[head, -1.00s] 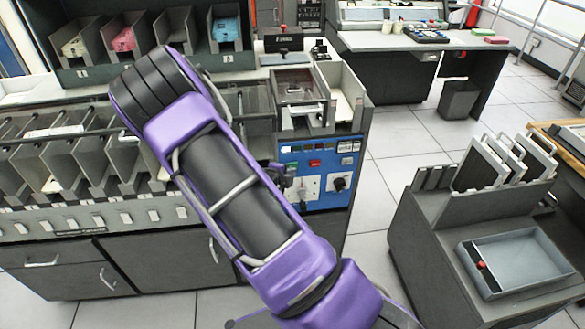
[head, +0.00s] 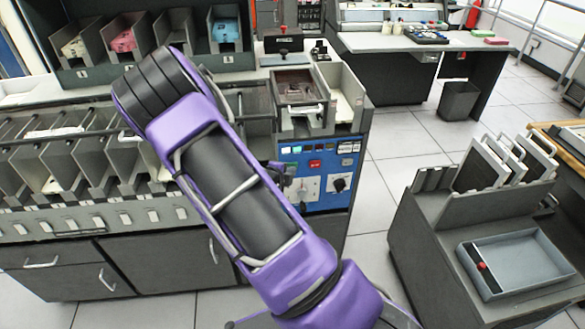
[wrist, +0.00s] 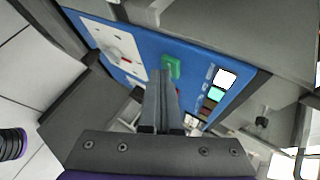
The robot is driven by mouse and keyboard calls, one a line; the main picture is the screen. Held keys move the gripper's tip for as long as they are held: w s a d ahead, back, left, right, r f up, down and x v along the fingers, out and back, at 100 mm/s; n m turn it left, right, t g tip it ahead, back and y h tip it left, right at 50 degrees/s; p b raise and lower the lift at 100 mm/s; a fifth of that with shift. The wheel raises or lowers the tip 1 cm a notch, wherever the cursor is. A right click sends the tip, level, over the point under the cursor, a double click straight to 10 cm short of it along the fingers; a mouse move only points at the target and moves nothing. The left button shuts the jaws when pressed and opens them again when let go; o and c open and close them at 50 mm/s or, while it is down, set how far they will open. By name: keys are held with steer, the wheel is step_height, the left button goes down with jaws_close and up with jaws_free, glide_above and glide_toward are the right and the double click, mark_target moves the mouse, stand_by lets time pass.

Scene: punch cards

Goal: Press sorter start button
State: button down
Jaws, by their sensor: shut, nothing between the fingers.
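The sorter's blue control panel (head: 318,190) is on the front of the machine, right of my purple arm in the head view. It also fills the upper middle of the wrist view (wrist: 205,62). The green start button (wrist: 173,64) is on that panel, just beyond my fingertips. My gripper (wrist: 163,76) is shut and empty, its tips at or very close to the button's lower edge. I cannot tell if they touch it. In the head view my gripper (head: 281,171) is small and dark in front of the panel, and the green button is hidden. A white lamp (wrist: 227,78) and a green lamp (wrist: 217,95) are lit.
A red button (head: 316,163) and a black knob (head: 339,184) are also on the panel. The card hopper (head: 297,90) is above it. Sorter pockets (head: 85,170) run left. A grey cart (head: 470,215) stands at right, with clear floor between.

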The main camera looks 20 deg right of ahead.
stand_by(0.4)
steer(key=shift+s+a+b, duration=0.25)
steer(key=shift+s+b, duration=0.15)
steer(key=shift+s, duration=0.4)
steer(key=shift+s+a+b, duration=0.25)
steer(key=shift+s, duration=0.55)
steer(key=shift+s+a+b, duration=0.2)
steer(key=shift+s+b, duration=0.1)
steer(key=shift+s, duration=0.5)
steer(key=shift+s+a+b, duration=0.25)
steer(key=shift+s, duration=0.55)
